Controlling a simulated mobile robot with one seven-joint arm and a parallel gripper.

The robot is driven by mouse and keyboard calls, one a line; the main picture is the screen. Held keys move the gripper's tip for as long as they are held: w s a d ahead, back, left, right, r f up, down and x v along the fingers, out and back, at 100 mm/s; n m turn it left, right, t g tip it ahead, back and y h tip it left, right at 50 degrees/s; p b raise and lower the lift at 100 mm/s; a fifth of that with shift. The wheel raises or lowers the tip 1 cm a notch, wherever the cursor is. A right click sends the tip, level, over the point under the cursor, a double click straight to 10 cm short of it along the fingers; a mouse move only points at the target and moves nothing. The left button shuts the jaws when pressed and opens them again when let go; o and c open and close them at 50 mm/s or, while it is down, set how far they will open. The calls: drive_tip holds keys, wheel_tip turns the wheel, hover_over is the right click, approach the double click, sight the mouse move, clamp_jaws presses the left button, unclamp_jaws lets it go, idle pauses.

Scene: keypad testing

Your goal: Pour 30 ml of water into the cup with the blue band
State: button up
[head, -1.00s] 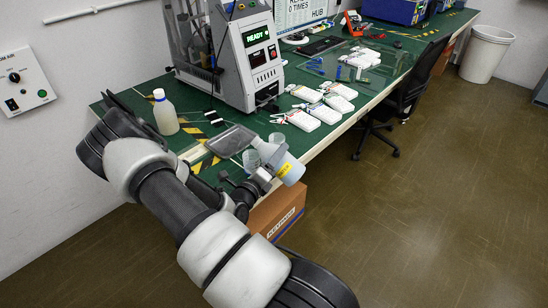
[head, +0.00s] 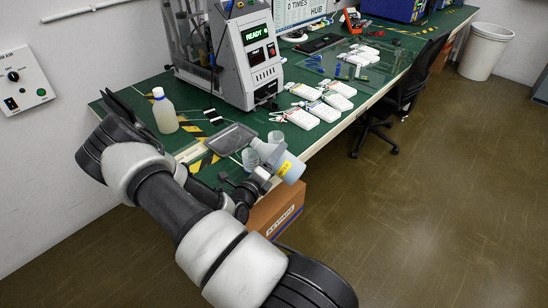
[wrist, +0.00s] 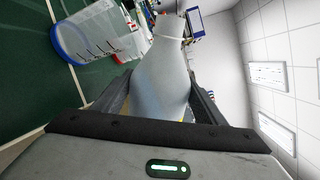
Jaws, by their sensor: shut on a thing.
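My gripper (head: 266,172) is shut on a pale grey-white bottle (head: 287,167) with a yellow label, held tilted above the table's front edge. In the wrist view the bottle (wrist: 160,75) fills the space between the fingers, its neck pointing away from the gripper.
A test machine (head: 245,60) and several white keypads (head: 315,110) are farther back. A cardboard box (head: 275,210) is below the table edge.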

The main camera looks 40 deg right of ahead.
drive_tip(key=shift+s+d+f+n+p, duration=0.1)
drive_tip(key=shift+f+n+p, duration=0.3)
drive_tip(key=shift+n, duration=0.4)
idle(0.6)
drive_tip(key=shift+r+n+p, duration=1.05)
drive_tip(key=shift+n+p, duration=0.25)
drive_tip(key=shift+p, duration=0.4)
idle(1.6)
idle(1.7)
